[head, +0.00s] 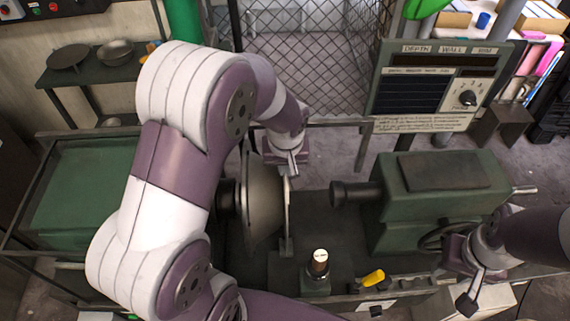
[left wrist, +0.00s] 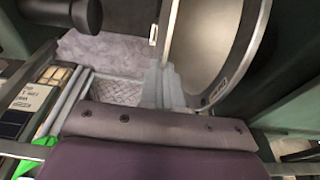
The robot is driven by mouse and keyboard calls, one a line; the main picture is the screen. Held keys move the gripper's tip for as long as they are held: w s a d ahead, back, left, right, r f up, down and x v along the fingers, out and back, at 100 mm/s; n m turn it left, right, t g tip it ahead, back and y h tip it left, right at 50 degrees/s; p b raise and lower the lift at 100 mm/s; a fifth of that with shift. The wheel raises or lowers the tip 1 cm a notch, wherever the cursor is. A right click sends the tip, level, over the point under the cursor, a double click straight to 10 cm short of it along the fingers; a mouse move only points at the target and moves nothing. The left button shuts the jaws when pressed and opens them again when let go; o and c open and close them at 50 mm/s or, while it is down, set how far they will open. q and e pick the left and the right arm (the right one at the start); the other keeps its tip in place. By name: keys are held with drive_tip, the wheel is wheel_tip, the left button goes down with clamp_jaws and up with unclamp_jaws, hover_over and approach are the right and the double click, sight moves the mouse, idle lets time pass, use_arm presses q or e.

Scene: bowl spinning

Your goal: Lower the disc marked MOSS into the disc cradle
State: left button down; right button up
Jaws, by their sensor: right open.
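A thin pale disc (head: 288,205) stands upright, nearly edge-on, between the grey domed form on the spindle and the tailstock. No MOSS lettering is readable on it. My left gripper (head: 291,164) reaches down behind my arm and is shut on the disc's upper edge. In the left wrist view the fingers (left wrist: 165,88) meet the disc's thin edge (left wrist: 167,35). A narrow grey support (head: 286,246), apparently the disc cradle, stands below the disc; I cannot tell whether they touch. My right gripper (head: 468,287) is open and empty at the lower right.
The grey domed form (head: 260,203) is close left of the disc. The tailstock (head: 440,190) with its dark quill (head: 350,193) stands to the right, with a gap between. A control panel (head: 430,88) rises behind.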

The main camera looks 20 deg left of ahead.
use_arm(q)
drive_tip(key=shift+f, duration=0.15)
drive_tip(key=shift+f+b, duration=0.4)
drive_tip(key=shift+b, duration=0.15)
drive_tip(key=c, duration=1.3)
unclamp_jaws()
drive_tip(key=shift+o, duration=0.2)
drive_tip(key=b+v, duration=0.2)
drive_tip(key=v, duration=1)
drive_tip(key=shift+r, duration=0.35)
